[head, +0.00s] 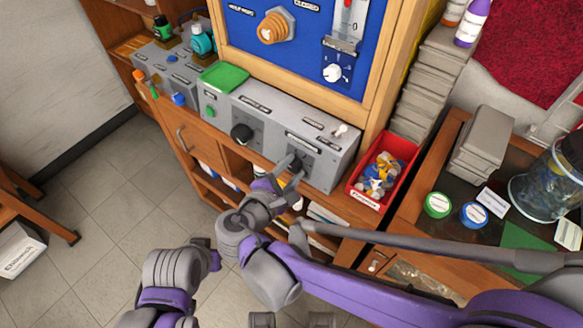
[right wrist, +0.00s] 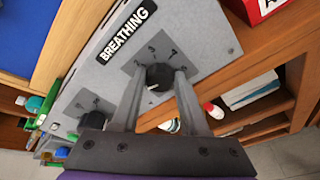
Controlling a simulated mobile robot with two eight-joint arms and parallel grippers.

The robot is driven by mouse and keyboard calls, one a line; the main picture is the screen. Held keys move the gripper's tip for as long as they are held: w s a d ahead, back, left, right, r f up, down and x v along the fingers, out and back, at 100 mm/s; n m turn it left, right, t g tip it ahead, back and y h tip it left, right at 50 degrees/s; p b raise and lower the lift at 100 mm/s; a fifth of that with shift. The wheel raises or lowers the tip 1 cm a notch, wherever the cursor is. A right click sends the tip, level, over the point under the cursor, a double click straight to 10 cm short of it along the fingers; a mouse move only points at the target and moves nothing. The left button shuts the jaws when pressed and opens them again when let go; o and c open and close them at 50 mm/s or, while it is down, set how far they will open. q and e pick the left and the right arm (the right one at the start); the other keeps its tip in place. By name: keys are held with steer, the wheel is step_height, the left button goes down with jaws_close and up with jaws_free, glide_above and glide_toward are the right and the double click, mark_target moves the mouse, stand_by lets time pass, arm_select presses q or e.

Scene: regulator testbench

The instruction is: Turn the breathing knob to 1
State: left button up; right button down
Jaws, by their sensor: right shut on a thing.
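The breathing knob (right wrist: 158,75) is a round black knob on the grey testbench panel, beside a black label (right wrist: 128,35) reading BREATHING. My right gripper (right wrist: 160,84) is shut on the knob, one finger on each side. In the head view my right gripper (head: 292,168) reaches the right part of the panel and partly hides the knob. My left arm shows at the bottom of the head view, but its gripper is not visible.
A second black knob (head: 242,133) is left on the same grey box (head: 222,102), with a toggle switch (head: 340,130) at its right. A red bin (head: 357,188) of small parts stands close right of the box. A blue panel (head: 305,62) rises behind. Open floor lies left.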

stand_by(0.4)
steer(key=shift+c, duration=2.1)
jaws_free()
